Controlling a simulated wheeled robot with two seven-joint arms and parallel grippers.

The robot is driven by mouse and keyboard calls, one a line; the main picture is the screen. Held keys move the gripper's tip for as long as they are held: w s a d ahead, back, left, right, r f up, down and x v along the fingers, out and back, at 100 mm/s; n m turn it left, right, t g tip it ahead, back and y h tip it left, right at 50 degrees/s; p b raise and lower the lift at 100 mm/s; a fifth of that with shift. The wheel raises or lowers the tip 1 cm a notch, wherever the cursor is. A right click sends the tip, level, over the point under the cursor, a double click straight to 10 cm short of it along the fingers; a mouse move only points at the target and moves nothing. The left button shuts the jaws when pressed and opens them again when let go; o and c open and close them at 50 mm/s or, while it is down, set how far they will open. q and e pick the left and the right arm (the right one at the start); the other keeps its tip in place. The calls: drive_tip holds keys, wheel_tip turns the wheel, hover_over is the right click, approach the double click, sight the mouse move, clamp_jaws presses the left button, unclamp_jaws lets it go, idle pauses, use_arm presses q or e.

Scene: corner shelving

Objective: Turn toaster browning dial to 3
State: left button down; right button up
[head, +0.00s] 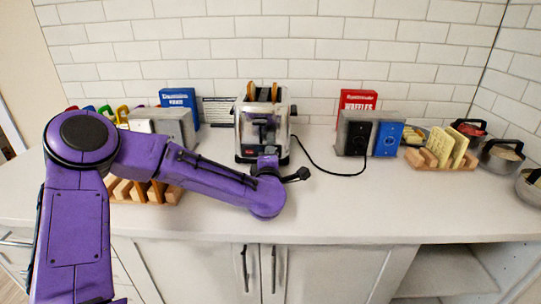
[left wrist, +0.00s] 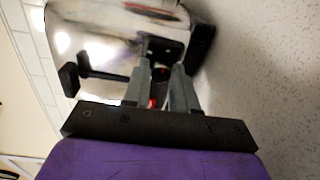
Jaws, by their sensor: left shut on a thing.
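The chrome toaster (head: 243,125) stands against the back wall, slices of bread showing in its top slots. In the left wrist view the shiny toaster (left wrist: 105,35) fills the upper left, with a black lever (left wrist: 69,79) sticking out. My left gripper (head: 264,153) is at the toaster's lower front. In the left wrist view my left gripper (left wrist: 166,68) has its two grey fingers close together at the black lower part of the front, shut on what appears to be the browning dial. The dial is hidden by the fingers, so its setting cannot be read. My right gripper is not in view.
A red waffle box (head: 358,98) and a blue box (head: 178,98) stand behind. A wooden rack (head: 445,163) and pots (head: 501,154) are at right.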

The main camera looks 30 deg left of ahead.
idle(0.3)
use_arm(q)
drive_tip(key=c, duration=0.9)
unclamp_jaws()
drive_tip(key=b+v, duration=0.1)
drive_tip(key=v, duration=0.9)
drive_tip(key=shift+s+d, duration=0.15)
drive_tip(key=shift+s, duration=0.1)
drive_tip(key=shift+r, duration=0.2)
